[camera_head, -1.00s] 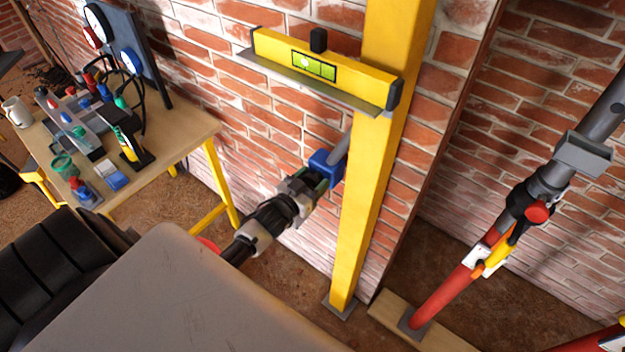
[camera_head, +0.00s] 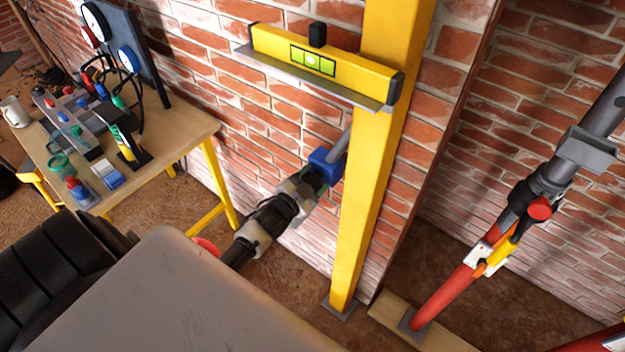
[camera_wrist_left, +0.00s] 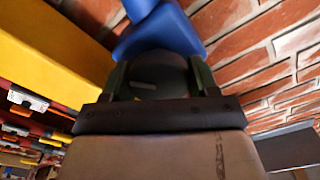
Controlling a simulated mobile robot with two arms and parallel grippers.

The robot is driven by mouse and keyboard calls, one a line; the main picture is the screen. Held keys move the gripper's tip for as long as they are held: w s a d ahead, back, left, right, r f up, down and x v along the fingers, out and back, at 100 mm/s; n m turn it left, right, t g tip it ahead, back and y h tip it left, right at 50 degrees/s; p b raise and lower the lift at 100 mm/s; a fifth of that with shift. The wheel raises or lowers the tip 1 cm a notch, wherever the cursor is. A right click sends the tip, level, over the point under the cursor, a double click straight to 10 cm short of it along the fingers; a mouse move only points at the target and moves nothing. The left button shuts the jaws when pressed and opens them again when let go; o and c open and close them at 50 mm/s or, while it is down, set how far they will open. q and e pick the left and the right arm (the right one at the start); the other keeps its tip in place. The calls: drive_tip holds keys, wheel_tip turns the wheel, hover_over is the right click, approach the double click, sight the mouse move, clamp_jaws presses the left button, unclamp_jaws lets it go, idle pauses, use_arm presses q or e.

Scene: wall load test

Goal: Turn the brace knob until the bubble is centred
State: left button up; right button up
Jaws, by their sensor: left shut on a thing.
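A yellow spirit level (camera_head: 360,77) sits on a shelf fixed to the yellow upright post (camera_head: 365,200). Its green vial (camera_head: 325,66) shows a pale bubble (camera_head: 312,61) at about the middle. A blue brace fitting (camera_head: 326,163) joins a grey rod beside the post and also shows in the left wrist view (camera_wrist_left: 165,33). My left gripper (camera_head: 312,182) is shut on the dark round brace knob (camera_wrist_left: 158,72) just below the blue fitting. In the head view the fingers mostly hide the knob. My right gripper is not in view.
A wooden bench (camera_head: 185,137) with bottles, tools and a gauge board (camera_head: 135,50) stands at the left. A red prop (camera_head: 445,295) with a grey upper tube leans at the right, its foot on a plank (camera_head: 385,312). The brick wall is close behind the post.

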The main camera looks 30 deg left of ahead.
use_arm(q)
drive_tip(key=shift+m, duration=0.3)
drive_tip(key=o, duration=0.9)
drive_tip(key=shift+c, duration=0.2)
drive_tip(key=s+b, duration=0.1)
drive_tip(key=s, duration=0.9)
drive_tip(key=shift+s+a+b, duration=0.4)
drive_tip(key=shift+f, duration=0.1)
